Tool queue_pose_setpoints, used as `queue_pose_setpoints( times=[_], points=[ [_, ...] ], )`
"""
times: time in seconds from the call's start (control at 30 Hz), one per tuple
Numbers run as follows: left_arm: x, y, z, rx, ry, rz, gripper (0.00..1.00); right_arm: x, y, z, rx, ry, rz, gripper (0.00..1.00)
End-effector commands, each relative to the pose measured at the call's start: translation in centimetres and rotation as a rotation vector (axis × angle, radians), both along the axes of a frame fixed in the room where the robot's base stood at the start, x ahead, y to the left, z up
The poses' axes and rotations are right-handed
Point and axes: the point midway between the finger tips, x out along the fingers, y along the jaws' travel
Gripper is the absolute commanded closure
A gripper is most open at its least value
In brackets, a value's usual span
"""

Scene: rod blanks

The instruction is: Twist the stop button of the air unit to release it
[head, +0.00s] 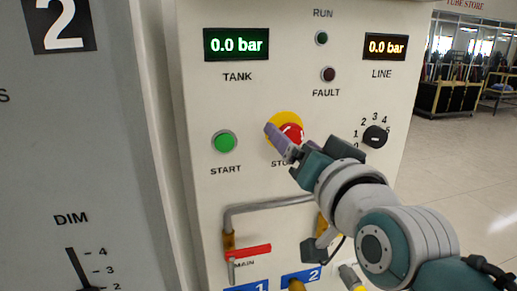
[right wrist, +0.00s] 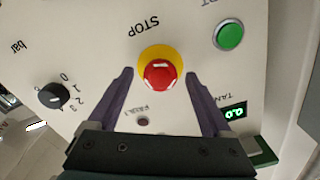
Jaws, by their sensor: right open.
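The red stop button (head: 291,131) sits on a yellow round base (head: 285,118) on the air unit's pale panel (head: 270,85). In the head view my right gripper (head: 279,135) reaches it from the lower right and hides part of it and of its label. In the right wrist view the red button (right wrist: 160,75) shows whole, with white marks on its face. The open purple fingers (right wrist: 158,78) stand one on each side of it, with a gap on both sides. My left gripper is not in view.
A green start button (head: 225,141) is left of the stop button, and a black rotary knob (head: 375,136) is right of it. Below are a grey pipe (head: 265,205) and a red valve handle (head: 250,251). The tank display (head: 237,44) and line display (head: 385,47) read 0.0 bar.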

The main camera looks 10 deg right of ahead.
Motion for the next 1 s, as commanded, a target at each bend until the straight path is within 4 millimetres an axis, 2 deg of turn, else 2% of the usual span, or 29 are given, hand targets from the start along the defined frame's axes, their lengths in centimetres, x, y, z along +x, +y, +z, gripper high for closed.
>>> queue_pose_setpoints(
  times=[0.5,0.7,1.0],
  points=[
    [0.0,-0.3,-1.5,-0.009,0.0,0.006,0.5,-8.3,-0.3,-0.2,0.001,0.001,0.0,0.17],
    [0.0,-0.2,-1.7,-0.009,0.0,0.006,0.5,-9.3,-0.3,0.0,0.0,0.0,0.0,0.17],
    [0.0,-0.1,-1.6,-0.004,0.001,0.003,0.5,-9.4,-0.3,-0.1,-0.004,0.008,0.002,0.17]
  ],
)
